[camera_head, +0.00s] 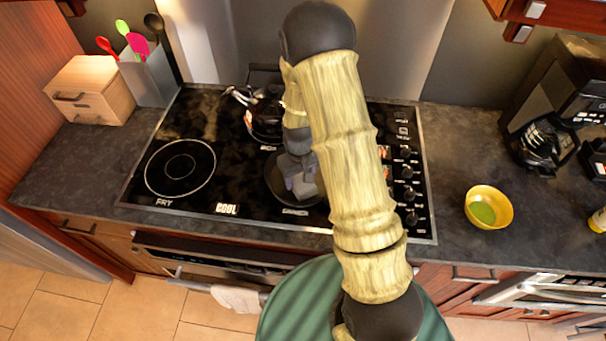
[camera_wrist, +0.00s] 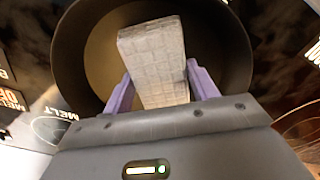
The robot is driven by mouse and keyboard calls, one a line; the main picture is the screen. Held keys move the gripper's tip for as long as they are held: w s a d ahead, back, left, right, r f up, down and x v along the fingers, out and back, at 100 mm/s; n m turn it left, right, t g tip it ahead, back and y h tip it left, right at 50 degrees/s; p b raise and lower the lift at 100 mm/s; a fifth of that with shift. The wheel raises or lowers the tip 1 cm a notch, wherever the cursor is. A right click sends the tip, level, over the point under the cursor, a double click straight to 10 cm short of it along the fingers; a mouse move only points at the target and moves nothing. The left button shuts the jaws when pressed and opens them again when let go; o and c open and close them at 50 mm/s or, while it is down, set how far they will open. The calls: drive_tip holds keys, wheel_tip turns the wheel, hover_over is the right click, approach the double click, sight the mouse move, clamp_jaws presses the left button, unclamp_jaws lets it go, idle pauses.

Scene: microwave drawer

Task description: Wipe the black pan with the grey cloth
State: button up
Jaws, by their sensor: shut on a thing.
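The black pan (camera_head: 279,187) sits on the front middle of the stovetop, partly hidden behind my arm. In the wrist view the pan (camera_wrist: 98,62) lies under the gripper, its round wall around the cloth. The grey cloth (camera_wrist: 153,52) is a folded, block-like piece between the purple fingers of my gripper (camera_wrist: 160,90), which is shut on it. The cloth (camera_head: 306,190) also shows over the pan in the head view. It is over the pan's inside; I cannot tell whether it touches the bottom.
A dark kettle (camera_head: 264,112) stands behind the pan. The stovetop's left side (camera_head: 180,168) is clear. A yellow bowl (camera_head: 489,206) and a coffee maker (camera_head: 553,105) stand on the right counter. A utensil holder (camera_head: 148,78) and wooden box (camera_head: 90,90) are at the back left.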

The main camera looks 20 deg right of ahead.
drive_tip(key=shift+w+d+r, duration=0.1)
drive_tip(key=shift+w+d, duration=0.2)
drive_tip(key=shift+d, duration=0.35)
drive_tip(key=shift+w+d, duration=0.25)
drive_tip(key=shift+d, duration=0.4)
drive_tip(key=shift+r, duration=0.15)
drive_tip(key=shift+r+p, duration=0.4)
drive_tip(key=shift+p, duration=0.1)
drive_tip(key=shift+w+a, duration=0.2)
drive_tip(key=shift+a, duration=0.3)
drive_tip(key=shift+w+a, duration=0.15)
drive_tip(key=shift+a, duration=0.3)
